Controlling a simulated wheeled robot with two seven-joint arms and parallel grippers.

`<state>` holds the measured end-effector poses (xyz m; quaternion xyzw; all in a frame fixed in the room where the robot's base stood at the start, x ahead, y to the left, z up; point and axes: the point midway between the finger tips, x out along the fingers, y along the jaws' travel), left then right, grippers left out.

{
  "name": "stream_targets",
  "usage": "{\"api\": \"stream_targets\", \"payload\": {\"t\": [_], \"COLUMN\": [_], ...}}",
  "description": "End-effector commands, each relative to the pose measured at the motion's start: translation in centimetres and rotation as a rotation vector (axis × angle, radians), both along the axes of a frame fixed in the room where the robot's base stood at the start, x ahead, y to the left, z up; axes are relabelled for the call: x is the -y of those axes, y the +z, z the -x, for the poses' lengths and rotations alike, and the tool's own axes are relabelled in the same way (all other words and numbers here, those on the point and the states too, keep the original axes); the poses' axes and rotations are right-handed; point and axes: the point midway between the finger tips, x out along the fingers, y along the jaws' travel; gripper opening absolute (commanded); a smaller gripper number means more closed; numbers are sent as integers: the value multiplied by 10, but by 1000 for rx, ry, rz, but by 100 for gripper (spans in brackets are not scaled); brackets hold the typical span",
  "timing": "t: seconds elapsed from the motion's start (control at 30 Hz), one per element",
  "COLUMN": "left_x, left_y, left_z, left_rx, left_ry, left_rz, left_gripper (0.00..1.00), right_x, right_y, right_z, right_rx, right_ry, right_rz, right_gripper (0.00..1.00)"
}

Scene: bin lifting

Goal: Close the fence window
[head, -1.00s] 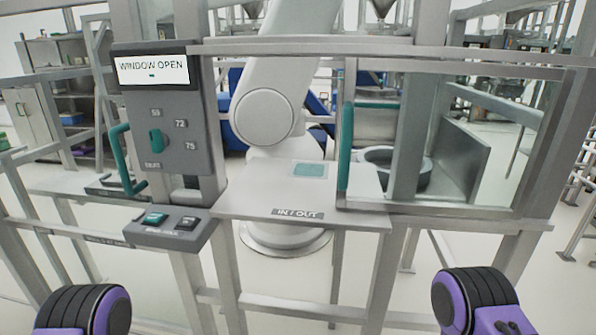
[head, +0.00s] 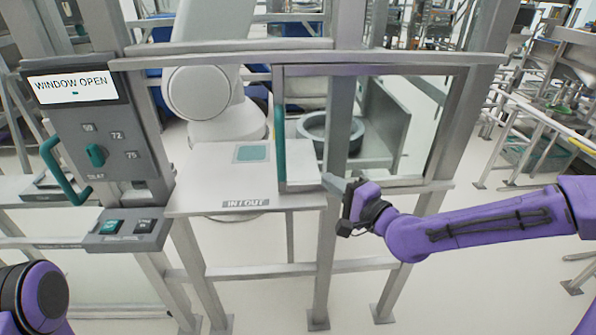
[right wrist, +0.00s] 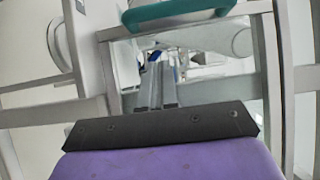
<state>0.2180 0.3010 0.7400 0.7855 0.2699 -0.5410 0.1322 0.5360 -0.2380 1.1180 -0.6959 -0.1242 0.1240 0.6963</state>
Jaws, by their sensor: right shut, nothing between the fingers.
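The fence window (head: 375,125) is a clear pane in a grey frame, slid to the right, with a green vertical handle (head: 279,130) on its left edge. The opening to the left of the handle is clear above the IN / OUT shelf (head: 205,192). The panel display (head: 72,88) reads WINDOW OPEN. My right gripper (head: 333,183) is shut and empty, in front of the lower frame, right of and below the handle and apart from it. The right wrist view shows a green handle (right wrist: 180,12) at the top, beyond the gripper (right wrist: 158,70). My left gripper is out of view.
A control panel (head: 105,135) with a knob and a green side handle (head: 62,170) stands on the left. A button box (head: 128,235) sits below it. A white robot arm (head: 205,95) and a round grey bin (head: 332,132) are behind the fence.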

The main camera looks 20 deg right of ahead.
Motion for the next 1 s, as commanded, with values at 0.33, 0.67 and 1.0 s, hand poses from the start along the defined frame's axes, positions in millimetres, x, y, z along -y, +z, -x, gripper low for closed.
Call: {"api": "stream_targets", "payload": {"t": [0.33, 0.67, 1.0], "left_x": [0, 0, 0], "left_y": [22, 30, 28], "left_z": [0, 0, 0], "left_rx": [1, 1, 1], "left_ry": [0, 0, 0], "left_rz": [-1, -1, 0], "left_gripper": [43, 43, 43], "right_x": [-34, -58, -59], "right_y": [5, 2, 1], "right_z": [-61, -72, -72], "right_rx": [-3, 0, 0], "right_ry": [5, 1, 1], "right_rz": [2, -1, 0], "right_gripper": [0, 0, 0]}}
